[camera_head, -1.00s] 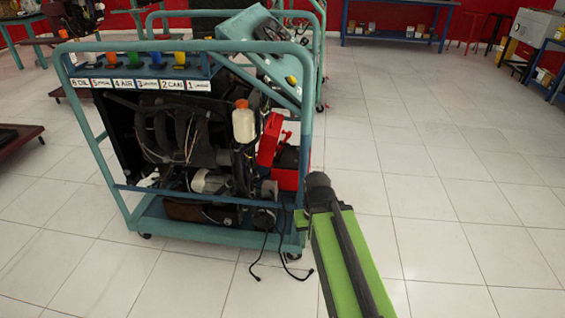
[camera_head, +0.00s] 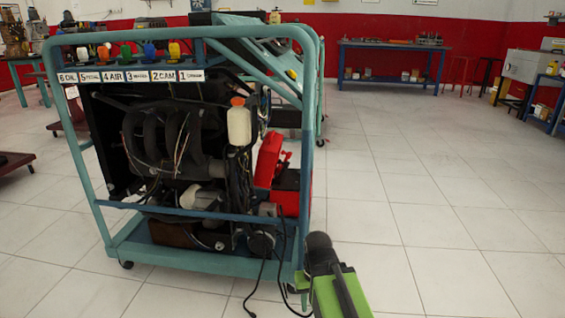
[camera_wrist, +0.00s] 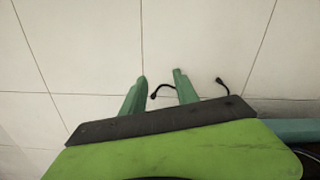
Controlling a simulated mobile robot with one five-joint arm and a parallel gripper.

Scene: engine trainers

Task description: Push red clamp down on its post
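In the head view a red box (camera_head: 291,193) with its red lid (camera_head: 268,153) raised sits at the right side of the engine stand (camera_head: 315,120). Small dark and reddish parts show at the box's opening; I cannot make out the red clamp or its post there. My arm, green and black, stands low in front of the stand's right corner, below the box; its gripper is not visible in that view. In the wrist view my gripper (camera_wrist: 159,75) has its two green fingers apart, with nothing between the tips, above the tiled floor.
Black cables (camera_head: 266,270) hang from the stand to the floor; two cable ends (camera_wrist: 222,85) show near the fingers. A white bottle with an orange cap (camera_head: 239,122) is left of the box. Tiled floor (camera_head: 430,225) is clear to the right. A blue workbench (camera_head: 390,62) stands behind.

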